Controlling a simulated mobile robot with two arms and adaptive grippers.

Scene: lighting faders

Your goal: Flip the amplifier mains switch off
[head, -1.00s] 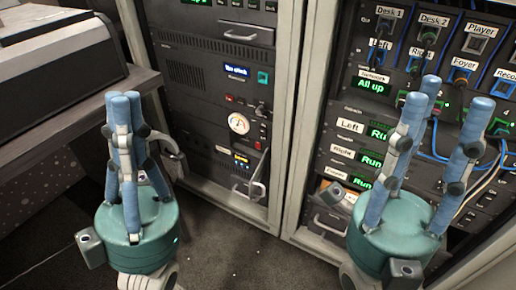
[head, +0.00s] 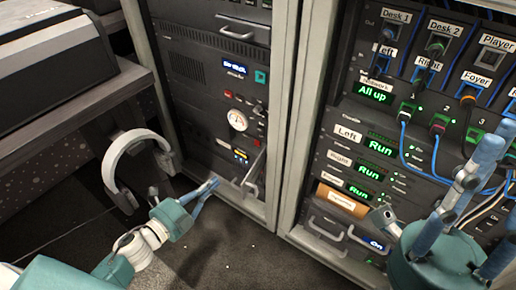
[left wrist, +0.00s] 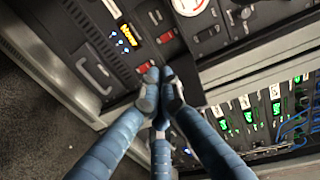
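The left rack (head: 285,110) has dark panels with a round white gauge (head: 238,119) and small red controls. In the left wrist view, a red rocker switch (left wrist: 165,37) lies beyond the fingertips and another red control (left wrist: 145,68) lies just beside them. I cannot read which one is the amplifier mains switch. My left gripper (head: 213,184) is in front of the left rack's lower part; its fingertips (left wrist: 161,78) are together and hold nothing visible. Contact cannot be told. My right gripper (head: 468,185) is open and empty before the right rack, partly cut off.
The right rack shows green "Run" displays (head: 378,147) and a lit "On" display (head: 376,245) low down. Blue cables (head: 403,138) hang there. Drawer handles (head: 254,172) stick out. Headphones (head: 112,160) hang by the desk at left. The floor (head: 240,258) is clear.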

